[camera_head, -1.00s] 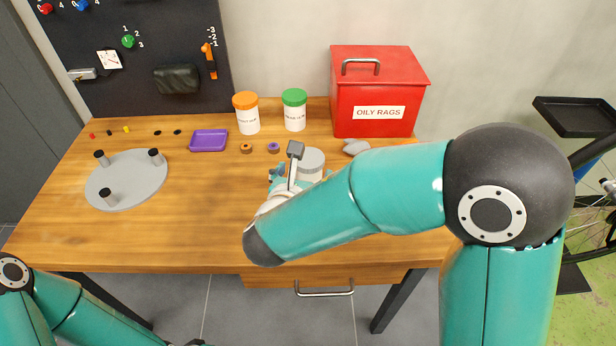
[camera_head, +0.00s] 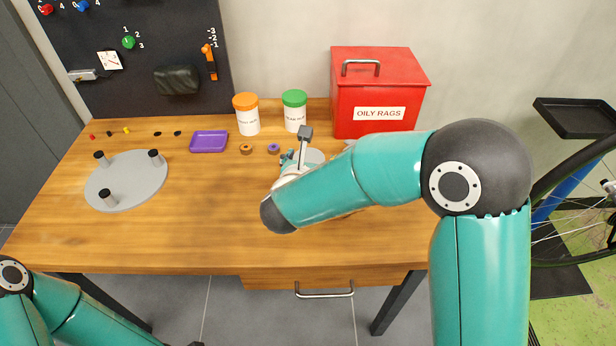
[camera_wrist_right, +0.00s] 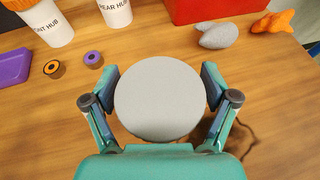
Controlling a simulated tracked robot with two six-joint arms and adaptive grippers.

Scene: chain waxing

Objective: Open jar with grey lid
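The jar's round grey lid (camera_wrist_right: 160,98) fills the middle of the right wrist view, seen from above; it hides the jar body. In the head view only part of the lid (camera_head: 315,156) shows behind my right forearm. My right gripper (camera_wrist_right: 160,88) is open, with one finger on each side of the lid. The pads are very close to its rim; I cannot tell if they touch. In the head view my right gripper (camera_head: 287,160) is mostly hidden by its own arm. My left arm is at the lower left, its gripper out of frame.
Behind stand an orange-lidded jar (camera_head: 247,115), a green-lidded jar (camera_head: 294,112) and a red oily-rags box (camera_head: 378,95). Two small rings (camera_head: 246,149) and a purple tray (camera_head: 209,141) lie left of the grey lid. A grey disc with posts (camera_head: 128,180) sits left. The table's front middle is clear.

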